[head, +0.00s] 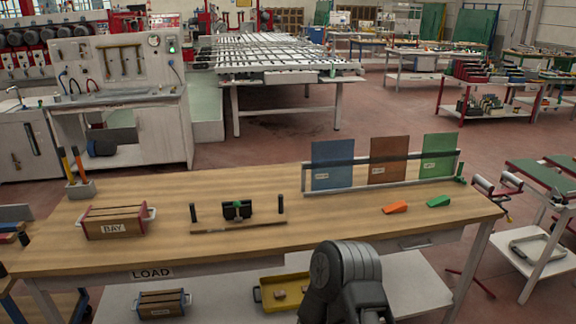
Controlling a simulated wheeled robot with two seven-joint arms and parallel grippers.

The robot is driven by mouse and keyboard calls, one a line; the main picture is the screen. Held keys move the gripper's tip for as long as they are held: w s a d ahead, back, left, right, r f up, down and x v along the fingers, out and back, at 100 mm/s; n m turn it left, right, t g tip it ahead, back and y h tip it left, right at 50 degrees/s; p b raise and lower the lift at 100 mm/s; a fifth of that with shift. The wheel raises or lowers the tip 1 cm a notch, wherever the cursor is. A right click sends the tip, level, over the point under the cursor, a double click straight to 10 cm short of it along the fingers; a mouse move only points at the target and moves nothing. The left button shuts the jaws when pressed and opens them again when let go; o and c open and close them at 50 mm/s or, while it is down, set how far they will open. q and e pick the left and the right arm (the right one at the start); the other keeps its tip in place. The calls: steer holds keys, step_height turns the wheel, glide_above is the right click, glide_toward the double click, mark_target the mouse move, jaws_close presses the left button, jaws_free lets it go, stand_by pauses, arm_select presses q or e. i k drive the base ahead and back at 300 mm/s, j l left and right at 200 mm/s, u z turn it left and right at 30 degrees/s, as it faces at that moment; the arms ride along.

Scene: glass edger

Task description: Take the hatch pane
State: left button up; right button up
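Three panes stand upright in a rack (380,184) at the back right of the wooden table: a blue pane (333,155), a brown pane (389,150) and a green pane (440,147). Each carries a small white label too small to read, so I cannot tell which is the hatch pane. A dark part of one of my arms shows at the bottom, right of centre. Neither of my grippers is in view.
The table (330,235) also holds a crate marked BAY (115,222), a small stand with a black block (238,210), an orange wedge (395,208), a green wedge (438,201) and a tool holder (80,190). A yellow tray (285,291) sits below.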

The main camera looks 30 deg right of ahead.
mark_target(332, 161)
steer(key=i+l+u, duration=0.1)
steer(key=l+u, duration=0.25)
steer(key=l, duration=0.25)
steer(key=l+u, duration=0.35)
steer(key=l, duration=0.25)
steer(key=l+u, duration=0.3)
steer(key=l, duration=0.95)
steer(key=k+l+u, duration=0.1)
steer(key=l, duration=0.6)
steer(key=k+l, duration=0.15)
steer(key=l, duration=0.5)
steer(key=k+l, duration=0.1)
steer(key=l, duration=0.55)
steer(key=i+u, duration=0.05)
